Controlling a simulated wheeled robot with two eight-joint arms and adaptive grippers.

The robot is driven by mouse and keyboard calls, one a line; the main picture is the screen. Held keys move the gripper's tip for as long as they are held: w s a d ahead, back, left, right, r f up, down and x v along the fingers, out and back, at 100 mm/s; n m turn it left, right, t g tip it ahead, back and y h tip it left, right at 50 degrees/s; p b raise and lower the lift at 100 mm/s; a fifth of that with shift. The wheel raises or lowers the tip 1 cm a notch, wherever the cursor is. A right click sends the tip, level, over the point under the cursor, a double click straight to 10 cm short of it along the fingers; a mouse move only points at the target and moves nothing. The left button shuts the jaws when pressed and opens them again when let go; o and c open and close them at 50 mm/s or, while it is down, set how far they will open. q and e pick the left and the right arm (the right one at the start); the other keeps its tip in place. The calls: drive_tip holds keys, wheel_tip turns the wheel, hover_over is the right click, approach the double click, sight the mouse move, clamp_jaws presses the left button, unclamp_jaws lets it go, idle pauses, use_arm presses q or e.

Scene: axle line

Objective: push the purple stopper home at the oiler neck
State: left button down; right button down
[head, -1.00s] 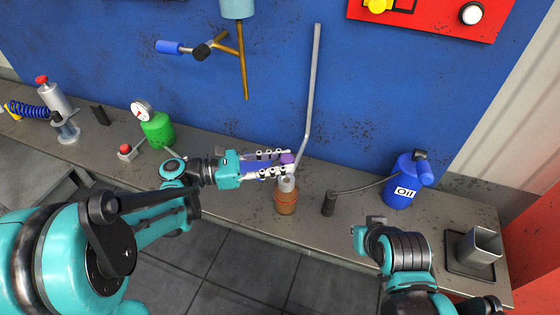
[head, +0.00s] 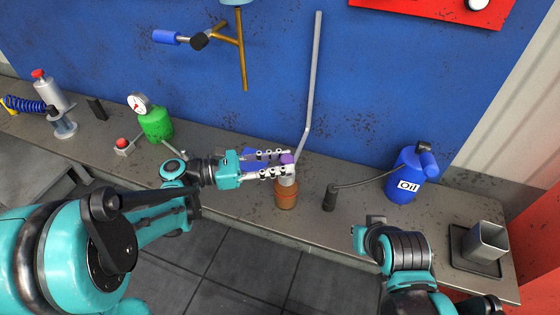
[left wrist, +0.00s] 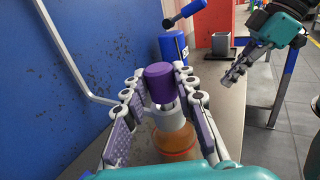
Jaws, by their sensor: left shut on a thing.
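The purple stopper (head: 287,159) is gripped between the fingertips of my left gripper (head: 286,165). In the left wrist view the stopper (left wrist: 160,80) stands upright between the two fingers (left wrist: 160,92). The oiler (head: 286,196) is a brown-orange pot with a grey neck (head: 288,181), directly below the fingertips. In the left wrist view the neck (left wrist: 172,118) shows under the stopper; I cannot tell whether they touch. A long bent grey spout (head: 309,100) rises behind. My right gripper (left wrist: 235,70) is off to the right, empty, its opening unclear.
The oiler stands near the front edge of the grey bench (head: 245,210). A blue oil can (head: 402,180) with a hose and a square cup on a tray (head: 466,262) stand to the right. A green gauge canister (head: 155,124) stands to the left. The blue wall (head: 370,90) is behind.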

use_arm(q)
drive_tip(key=shift+f+b, duration=0.5)
drive_tip(key=shift+f, duration=0.2)
drive_tip(key=c, duration=1.1)
unclamp_jaws()
drive_tip(key=shift+c, duration=0.2)
drive_tip(key=v, duration=1.2)
